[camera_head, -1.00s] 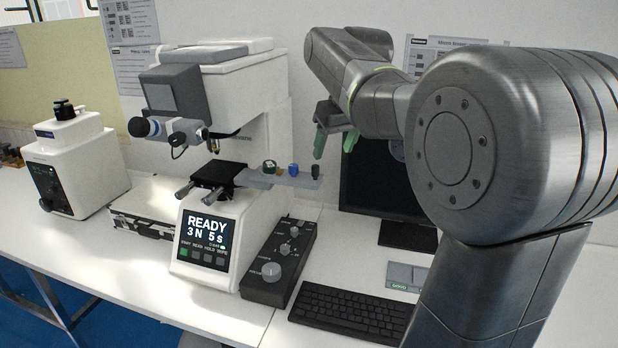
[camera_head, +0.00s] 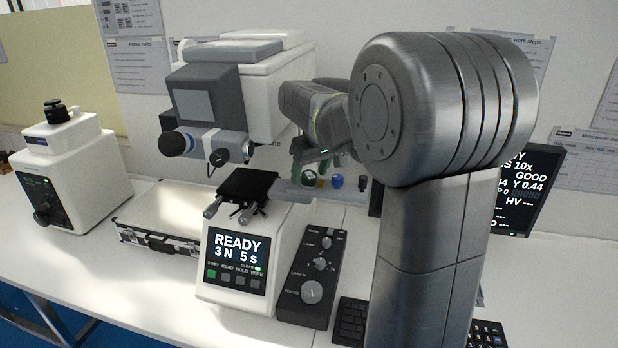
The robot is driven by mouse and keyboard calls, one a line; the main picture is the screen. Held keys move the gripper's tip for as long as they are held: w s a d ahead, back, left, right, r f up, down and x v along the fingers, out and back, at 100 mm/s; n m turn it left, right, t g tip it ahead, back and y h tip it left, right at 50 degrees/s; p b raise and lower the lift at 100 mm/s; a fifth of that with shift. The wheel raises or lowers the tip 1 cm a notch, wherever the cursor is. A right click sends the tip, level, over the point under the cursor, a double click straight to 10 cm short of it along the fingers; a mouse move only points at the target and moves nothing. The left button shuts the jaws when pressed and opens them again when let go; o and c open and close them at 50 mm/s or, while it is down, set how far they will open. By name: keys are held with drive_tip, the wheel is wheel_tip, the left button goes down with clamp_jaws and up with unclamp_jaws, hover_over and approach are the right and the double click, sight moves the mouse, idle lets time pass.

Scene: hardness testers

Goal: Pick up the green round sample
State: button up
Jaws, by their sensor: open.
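The green round sample (camera_head: 309,179) sits on the narrow grey shelf (camera_head: 290,190) on the right side of the white hardness tester. My gripper (camera_head: 311,165) is open, with its green-tipped fingers just above and around the sample's place in the picture. One finger shows to the left of the sample. Whether the fingers touch it cannot be told. My arm hides part of the gripper and the shelf's right end.
A blue sample (camera_head: 337,181) and a dark sample (camera_head: 362,183) stand to the right on the shelf. The tester's head (camera_head: 205,95) and black stage (camera_head: 247,186) are close to the left. A control box (camera_head: 312,275) and keyboard (camera_head: 352,318) lie below.

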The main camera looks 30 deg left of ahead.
drive_tip(key=shift+c, duration=0.5)
drive_tip(key=c, duration=1)
drive_tip(key=shift+r, duration=0.1)
drive_tip(key=shift+c, duration=0.2)
